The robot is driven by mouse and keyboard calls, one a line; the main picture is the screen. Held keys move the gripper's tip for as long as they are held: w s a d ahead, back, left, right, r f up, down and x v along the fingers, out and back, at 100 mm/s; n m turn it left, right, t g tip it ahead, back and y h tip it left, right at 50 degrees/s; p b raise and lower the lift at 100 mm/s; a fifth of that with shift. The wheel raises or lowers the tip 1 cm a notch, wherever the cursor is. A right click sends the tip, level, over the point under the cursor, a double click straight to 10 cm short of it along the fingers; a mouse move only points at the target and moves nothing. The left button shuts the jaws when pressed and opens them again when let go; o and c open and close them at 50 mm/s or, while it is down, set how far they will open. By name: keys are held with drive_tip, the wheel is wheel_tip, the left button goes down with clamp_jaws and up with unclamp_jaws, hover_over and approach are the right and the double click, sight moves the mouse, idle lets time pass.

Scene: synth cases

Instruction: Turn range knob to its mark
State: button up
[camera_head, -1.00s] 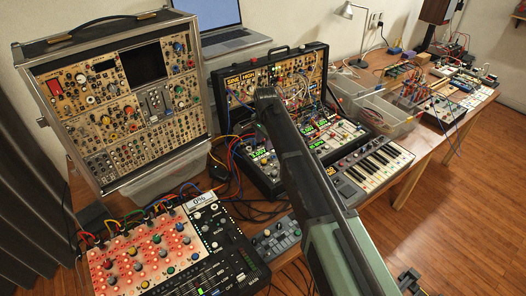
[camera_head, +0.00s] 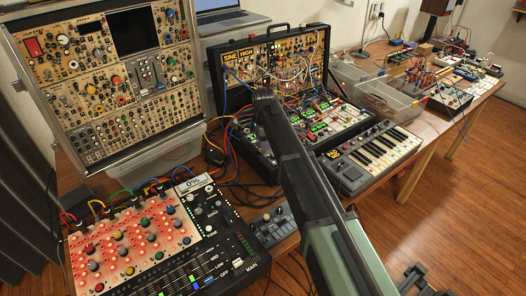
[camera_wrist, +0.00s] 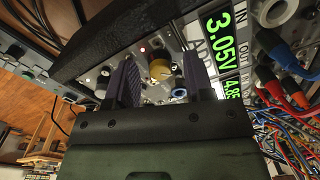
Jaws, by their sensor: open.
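The fingers stand apart, one on each side of the knob, and I see a gap on both sides. I cannot tell how deep they reach around it. No range label or mark is readable, so I cannot confirm that this is the range knob. In the head view my arm covers the gripper's tips, over the case with patch cables (camera_head: 268,60).
A lit display (camera_wrist: 222,35) and thick red and blue cables (camera_wrist: 285,85) lie right of the fingers in the wrist view. In the head view a mixer (camera_head: 215,250), a small keyboard (camera_head: 375,155), a tall module case (camera_head: 110,80) and clear bins (camera_head: 385,98) crowd the table.

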drive_tip(key=shift+c, duration=0.3)
clamp_jaws()
drive_tip(key=shift+n, duration=0.3)
drive_tip(key=n, duration=0.8)
drive_tip(key=shift+n, duration=0.4)
drive_tip(key=n, duration=0.4)
drive_tip(key=shift+n, duration=0.3)
drive_tip(key=shift+n+g, duration=0.3)
drive_tip(key=shift+n, duration=1.7)
